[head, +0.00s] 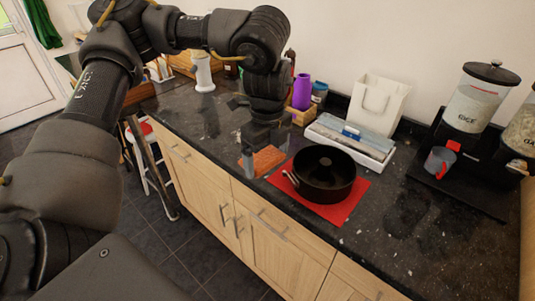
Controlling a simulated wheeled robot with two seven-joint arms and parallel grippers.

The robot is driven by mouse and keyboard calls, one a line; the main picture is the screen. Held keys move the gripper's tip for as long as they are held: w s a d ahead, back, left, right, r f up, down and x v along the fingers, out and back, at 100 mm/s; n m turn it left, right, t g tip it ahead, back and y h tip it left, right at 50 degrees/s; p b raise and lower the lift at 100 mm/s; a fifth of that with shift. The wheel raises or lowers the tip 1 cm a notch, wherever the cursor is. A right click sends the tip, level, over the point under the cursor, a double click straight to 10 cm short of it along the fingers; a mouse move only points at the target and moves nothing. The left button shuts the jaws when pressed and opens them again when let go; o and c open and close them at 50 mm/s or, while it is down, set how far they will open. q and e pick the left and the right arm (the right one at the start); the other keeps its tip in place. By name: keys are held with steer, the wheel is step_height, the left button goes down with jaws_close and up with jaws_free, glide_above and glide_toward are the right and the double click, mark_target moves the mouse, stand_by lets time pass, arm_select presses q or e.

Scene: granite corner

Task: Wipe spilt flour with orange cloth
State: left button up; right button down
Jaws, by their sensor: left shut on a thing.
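The orange cloth (268,159) lies low at the front part of the dark granite counter, left of the black pan. My left gripper (262,150) comes down from above and is shut on the cloth, with its fingers partly hiding it. Pale specks that may be spilt flour (222,122) show on the counter to the left of the gripper. I cannot tell how much lies under the cloth. My right gripper is not in view.
A black round pan (324,190) stands on a red mat (338,212) just right of the cloth. Behind are a long box (350,142), a purple bottle (301,92) and a white holder (378,106). Jars and a grey mug (439,162) stand at right. The counter's front edge is close.

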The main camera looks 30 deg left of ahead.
mark_target(285, 155)
arm_select(q)
steer(key=shift+o, duration=1.3)
steer(key=shift+c, duration=0.9)
steer(key=n, duration=0.1)
steer(key=d+n, duration=0.1)
steer(key=n, duration=0.2)
steer(key=shift+w+d+r, duration=0.2)
steer(key=shift+w+r, duration=0.05)
steer(key=n, duration=0.1)
steer(key=d+n, duration=0.1)
steer(key=n, duration=0.3)
steer(key=shift+w+d+r, duration=0.15)
steer(key=shift+d+r, duration=0.1)
steer(key=n, duration=0.2)
steer(key=d+n, duration=0.1)
steer(key=n, duration=0.1)
steer(key=shift+w+d+r, duration=0.1)
steer(key=shift+w+r, duration=0.05)
steer(key=shift+r, duration=0.05)
steer(key=n, duration=0.2)
steer(key=d+n, duration=0.1)
steer(key=n, duration=0.1)
steer(key=shift+w+r, duration=0.1)
steer(key=shift+r, duration=0.05)
